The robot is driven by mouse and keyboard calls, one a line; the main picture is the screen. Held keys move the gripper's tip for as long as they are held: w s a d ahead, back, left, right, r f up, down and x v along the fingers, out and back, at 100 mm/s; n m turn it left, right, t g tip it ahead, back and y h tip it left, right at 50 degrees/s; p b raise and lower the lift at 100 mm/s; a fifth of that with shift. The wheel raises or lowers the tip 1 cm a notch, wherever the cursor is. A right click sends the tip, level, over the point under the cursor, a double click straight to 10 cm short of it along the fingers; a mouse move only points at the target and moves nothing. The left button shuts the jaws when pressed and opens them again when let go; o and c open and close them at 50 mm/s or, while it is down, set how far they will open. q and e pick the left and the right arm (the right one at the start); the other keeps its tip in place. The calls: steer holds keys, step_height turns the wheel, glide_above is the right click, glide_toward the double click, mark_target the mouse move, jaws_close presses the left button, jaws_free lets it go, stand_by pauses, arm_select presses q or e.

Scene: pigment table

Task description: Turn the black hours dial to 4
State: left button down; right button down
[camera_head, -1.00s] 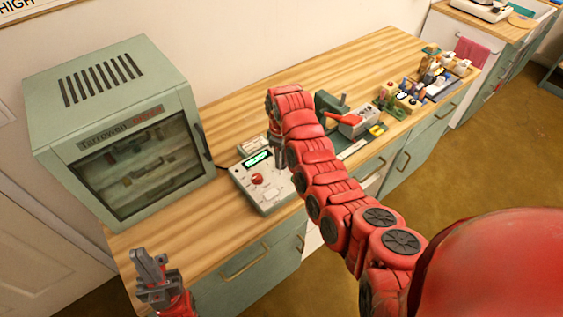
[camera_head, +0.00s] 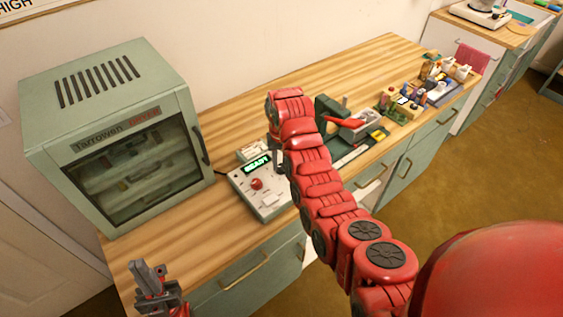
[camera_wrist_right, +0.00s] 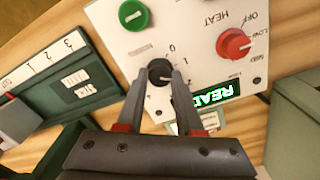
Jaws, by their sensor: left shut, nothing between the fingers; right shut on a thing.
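The black hours dial (camera_wrist_right: 159,72) is a small round knob on a pale control panel (camera_wrist_right: 120,60), with printed numbers around it. My right gripper (camera_wrist_right: 160,86) is shut on the dial, one finger on each side. The dial's pointer direction is hard to read between the fingers. In the head view the panel (camera_head: 270,206) sits on the wooden counter, and my right arm hides the dial and most of the right gripper. My left gripper (camera_head: 148,275) is shut and empty at the counter's front left edge.
The panel also has a red heat knob (camera_wrist_right: 233,44), a green button (camera_wrist_right: 132,15) and a lit display reading READY (camera_wrist_right: 213,95). A green oven-like cabinet (camera_head: 115,130) stands at the left. A green press-like device (camera_head: 330,110) and small bottles are to the right.

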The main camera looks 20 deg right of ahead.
steer(key=m, duration=0.5)
steer(key=shift+m, duration=0.3)
steer(key=m, duration=0.5)
steer(key=shift+m, duration=0.3)
steer(key=m, duration=1)
steer(key=c, duration=0.6)
jaws_free()
steer(key=shift+o, duration=0.2)
